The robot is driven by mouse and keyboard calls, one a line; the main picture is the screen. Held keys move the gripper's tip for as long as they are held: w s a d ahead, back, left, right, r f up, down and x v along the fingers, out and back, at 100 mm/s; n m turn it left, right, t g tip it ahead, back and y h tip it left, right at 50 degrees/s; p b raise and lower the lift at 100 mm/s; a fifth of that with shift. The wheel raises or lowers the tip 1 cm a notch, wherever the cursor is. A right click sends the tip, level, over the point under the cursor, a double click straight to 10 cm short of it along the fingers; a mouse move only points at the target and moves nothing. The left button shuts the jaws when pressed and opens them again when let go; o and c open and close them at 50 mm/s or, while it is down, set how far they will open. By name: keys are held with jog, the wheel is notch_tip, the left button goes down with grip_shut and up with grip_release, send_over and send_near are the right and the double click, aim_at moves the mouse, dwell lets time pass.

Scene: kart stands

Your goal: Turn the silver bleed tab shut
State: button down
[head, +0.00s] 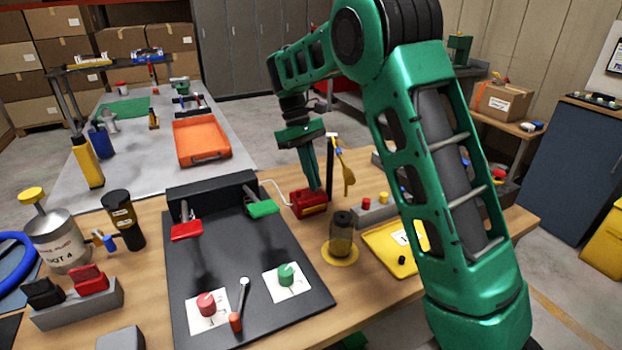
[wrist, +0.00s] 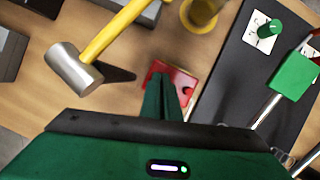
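A red block-like part (head: 309,203) with a yellow mark sits on the wooden bench, a thin pale tube running from its left side. It also shows in the wrist view (wrist: 186,80), partly covered by my fingers. My gripper (head: 314,187) points down at this red part, its tips at or just above the top. In the wrist view my gripper (wrist: 164,78) has its two fingers side by side with almost no gap. I cannot make out the silver bleed tab; the fingers may hide it. I cannot tell whether anything is between the fingertips.
A yellow-handled hammer (wrist: 75,69) is close beside the gripper. A black board (head: 247,240) with red and green levers lies left of the red part. An amber jar (head: 341,236) and a yellow tray (head: 378,241) stand to its front right.

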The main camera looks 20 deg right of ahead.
jog(key=shift+w+d+m, duration=0.1)
jog(key=shift+m, duration=0.2)
jog(key=c, duration=2)
grip_release()
jog(key=v, duration=1)
jog(key=shift+w+r, duration=0.25)
jog(key=shift+r, duration=0.05)
